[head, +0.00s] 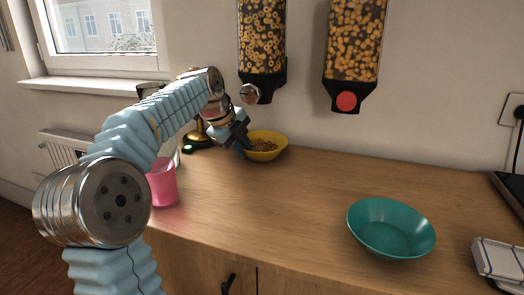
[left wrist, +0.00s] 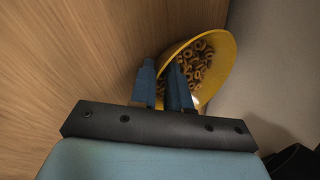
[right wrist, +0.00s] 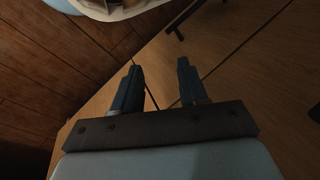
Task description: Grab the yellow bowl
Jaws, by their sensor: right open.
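The yellow bowl (head: 280,154) stands on the wooden counter below the left dispenser and holds ring-shaped cereal. My left gripper (head: 242,146) is at the bowl's left side. In the left wrist view, the fingers of my left gripper (left wrist: 163,88) are close together with the wall of the yellow bowl (left wrist: 225,50) between them. One finger is inside the bowl and the other is outside. My right gripper (right wrist: 158,85) is open and empty, and shows only in the right wrist view.
A pink cup (head: 162,185) stands left of the bowl, close to my left arm. A teal bowl (head: 390,228) is at the right of the counter (head: 300,200). Two cereal dispensers (head: 262,40) hang on the wall. A folded cloth (head: 498,260) lies at the right edge. The counter's middle is clear.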

